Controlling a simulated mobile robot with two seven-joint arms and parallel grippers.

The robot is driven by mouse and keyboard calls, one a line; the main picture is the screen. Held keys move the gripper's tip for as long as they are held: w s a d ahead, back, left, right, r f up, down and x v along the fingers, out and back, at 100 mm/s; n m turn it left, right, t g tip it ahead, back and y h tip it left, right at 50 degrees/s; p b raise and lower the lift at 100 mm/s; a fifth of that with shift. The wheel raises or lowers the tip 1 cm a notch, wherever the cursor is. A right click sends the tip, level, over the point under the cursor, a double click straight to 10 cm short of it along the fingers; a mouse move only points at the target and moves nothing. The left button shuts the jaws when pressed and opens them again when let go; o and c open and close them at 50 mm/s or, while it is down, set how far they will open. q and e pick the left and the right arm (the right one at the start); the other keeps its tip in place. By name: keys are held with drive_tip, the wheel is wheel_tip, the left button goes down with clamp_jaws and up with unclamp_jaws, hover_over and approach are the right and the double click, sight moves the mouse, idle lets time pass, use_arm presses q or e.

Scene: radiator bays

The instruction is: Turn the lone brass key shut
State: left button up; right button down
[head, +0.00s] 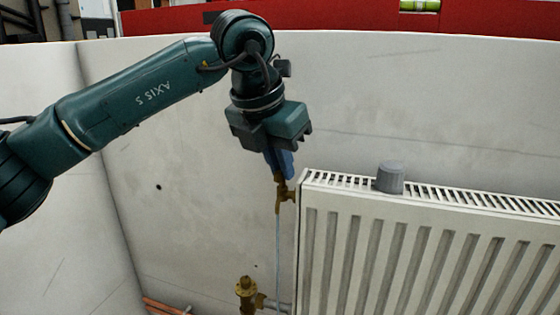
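My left gripper (280,164) points down over a brass fitting (281,195) at the upper left corner of the white radiator (420,255). Its blue fingertips reach the top of this fitting, close together. I cannot tell whether they touch it or hold anything. A key between or behind the fingers is hidden, if one is there. A second brass fitting (246,290) with a rounded top stands lower down, left of the radiator. I cannot tell which brass part is the lone key. My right gripper is not in view.
A grey cap (390,177) sits on the radiator's top grille. A thin pipe runs down from the upper brass fitting. Copper pipes (163,306) lie low at the left. The pale wall (190,210) behind is bare; a red strip (330,17) lies beyond its top edge.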

use_arm(q)
clamp_jaws()
